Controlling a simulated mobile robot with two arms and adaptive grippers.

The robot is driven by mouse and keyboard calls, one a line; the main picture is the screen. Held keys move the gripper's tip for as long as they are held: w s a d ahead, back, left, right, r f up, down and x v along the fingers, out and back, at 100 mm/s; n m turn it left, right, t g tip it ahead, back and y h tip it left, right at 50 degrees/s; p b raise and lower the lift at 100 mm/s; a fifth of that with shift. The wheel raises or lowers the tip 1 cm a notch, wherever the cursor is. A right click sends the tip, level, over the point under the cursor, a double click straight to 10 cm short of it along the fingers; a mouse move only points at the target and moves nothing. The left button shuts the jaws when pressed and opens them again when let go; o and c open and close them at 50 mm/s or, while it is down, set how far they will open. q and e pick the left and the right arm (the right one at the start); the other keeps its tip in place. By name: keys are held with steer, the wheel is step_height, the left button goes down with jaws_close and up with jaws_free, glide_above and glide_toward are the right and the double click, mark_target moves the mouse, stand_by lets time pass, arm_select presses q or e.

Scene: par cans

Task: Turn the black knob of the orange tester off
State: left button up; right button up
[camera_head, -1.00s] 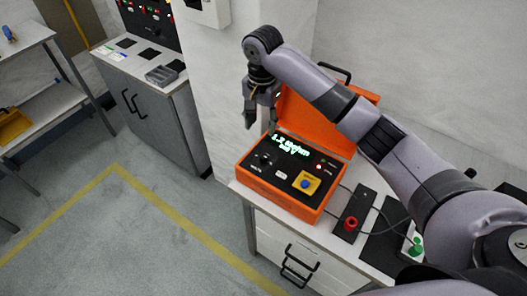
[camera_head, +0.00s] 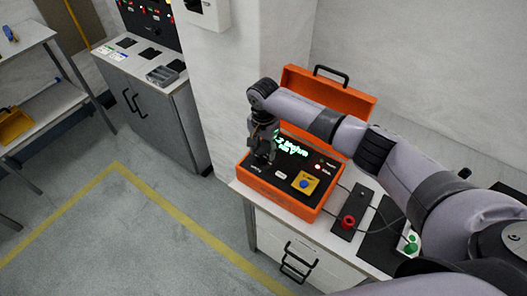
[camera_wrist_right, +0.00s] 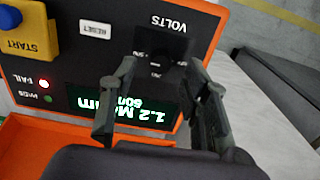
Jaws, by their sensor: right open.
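The orange tester (camera_head: 280,199) stands with its lid raised on a white cabinet top. Its black panel has a lit green display (camera_head: 291,146), a yellow block with a blue START button (camera_head: 304,184) and a lit red FAIL lamp (camera_head: 318,166). My right gripper (camera_head: 262,157) is open and points down over the panel's left part, hiding the knob in the head view. In the right wrist view, the black knob (camera_wrist_right: 161,48) is by the VOLTS label, between the open fingers (camera_wrist_right: 162,68). I cannot tell whether they touch it. My left gripper is not in view.
A red terminal (camera_head: 348,222) and a green one (camera_head: 412,243) are on the cabinet top right of the tester, with cables. The raised lid (camera_head: 345,101) is behind my right arm. A grey cabinet (camera_head: 160,125) stands at the left beyond open floor.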

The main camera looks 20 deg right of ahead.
mark_target(263, 158)
steer(key=shift+f, duration=1.3)
steer(key=shift+c, duration=0.4)
jaws_close()
